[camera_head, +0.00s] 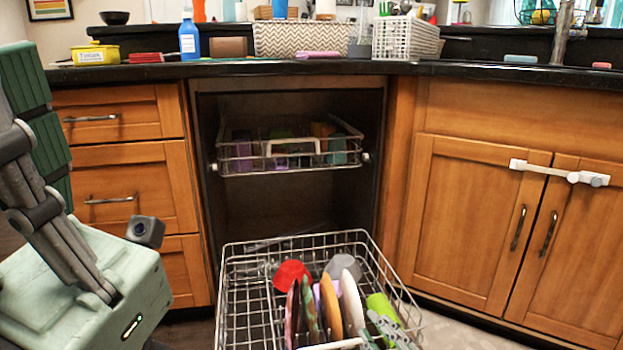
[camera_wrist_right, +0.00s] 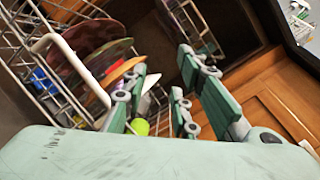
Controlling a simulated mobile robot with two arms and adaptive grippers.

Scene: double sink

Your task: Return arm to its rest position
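My right gripper (camera_head: 388,330) shows at the bottom of the head view, over the right front part of the lower dishwasher rack (camera_head: 235,247), beside the plates. In the right wrist view its green-padded fingers (camera_wrist_right: 155,105) stand apart, with nothing visibly held. A lime green cup (camera_wrist_right: 140,127) shows beyond the gap; I cannot tell whether a finger touches it. My left gripper (camera_head: 35,130) fills the left edge of the head view, raised in front of the drawers. Its fingertips are cut off by the frame, so its opening is unclear.
The lower rack is pulled out and holds several upright plates (camera_head: 330,305), a red bowl (camera_head: 290,272) and a grey cup (camera_head: 343,266). Closed cabinet doors (camera_head: 465,220) stand right; a cluttered dark counter (camera_head: 220,68) runs behind.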

